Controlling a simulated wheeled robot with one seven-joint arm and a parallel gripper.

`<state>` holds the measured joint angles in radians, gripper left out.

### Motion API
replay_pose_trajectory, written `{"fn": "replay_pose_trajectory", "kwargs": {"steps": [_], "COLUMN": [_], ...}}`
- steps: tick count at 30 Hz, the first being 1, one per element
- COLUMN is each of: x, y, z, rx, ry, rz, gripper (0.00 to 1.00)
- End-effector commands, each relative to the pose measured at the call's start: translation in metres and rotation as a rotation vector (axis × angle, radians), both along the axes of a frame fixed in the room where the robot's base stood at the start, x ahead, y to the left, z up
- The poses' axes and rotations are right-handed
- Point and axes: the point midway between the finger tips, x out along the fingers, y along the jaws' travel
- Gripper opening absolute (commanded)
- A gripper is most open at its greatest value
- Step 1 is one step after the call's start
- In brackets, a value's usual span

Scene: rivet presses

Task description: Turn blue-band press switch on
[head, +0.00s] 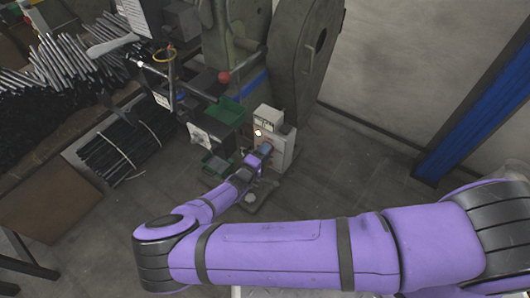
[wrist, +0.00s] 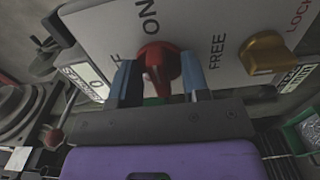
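The blue-band press (head: 235,40) is a grey-green machine with a blue stripe (head: 252,83) low on its body. Its pale switch box (head: 285,148) stands at its foot. In the wrist view, a red switch knob (wrist: 157,62) sits on the pale panel (wrist: 205,30) by the lettering ON and a partly hidden OFF. My gripper (wrist: 158,82) is at the panel, its two fingers apart on either side of the red knob. I cannot tell whether they touch it, or which way it points. My gripper also shows at the box in the head view (head: 264,151).
A brass knob (wrist: 264,54) marked FREE and LOCK sits right of the red knob. A small lamp (head: 258,132) glows on the box. Green bins (head: 226,110) stand left of it, and bundled rods (head: 122,150) lie further left. A blue post (head: 480,115) stands at right; floor between is clear.

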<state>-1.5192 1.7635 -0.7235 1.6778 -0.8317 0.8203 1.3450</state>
Motion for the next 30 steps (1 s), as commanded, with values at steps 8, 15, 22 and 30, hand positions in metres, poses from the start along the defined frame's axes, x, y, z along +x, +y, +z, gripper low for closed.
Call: {"fn": "replay_pose_trajectory", "kwargs": {"steps": [8,15,22,30], "x": [-0.013,-0.050,-0.076,-0.086], "y": [0.012,0.040,0.060,0.067], "z": [0.000,0.000,0.000,0.000], "rx": [0.001,0.001,0.001,0.000], "ry": [0.000,0.002,0.000,0.000], "rz": [0.002,0.003,0.002,0.000], "gripper": [0.43,0.43,0.43,0.43]}}
